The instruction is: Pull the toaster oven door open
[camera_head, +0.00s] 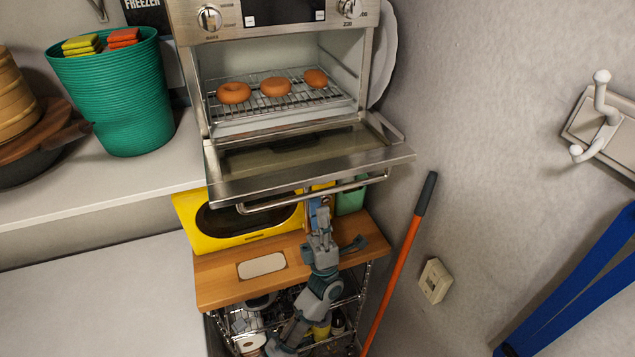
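The steel toaster oven (190,75) stands at the top centre, with its door (318,165) swung down and out, close to level. The door's bar handle (275,204) runs below the front edge. Three brown doughnuts (275,86) lie on the wire rack inside. My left gripper (319,208) is just below the right half of the handle, its tip end close to the bar. I cannot tell whether it touches the bar or whether its fingers are open or shut. My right gripper is not in view.
A yellow appliance (215,225) and a wooden-topped cart (225,282) are below the door. A green bin (115,95) stands on the white shelf at left. An orange-handled pole (397,270) leans by the right wall, near the door's right corner.

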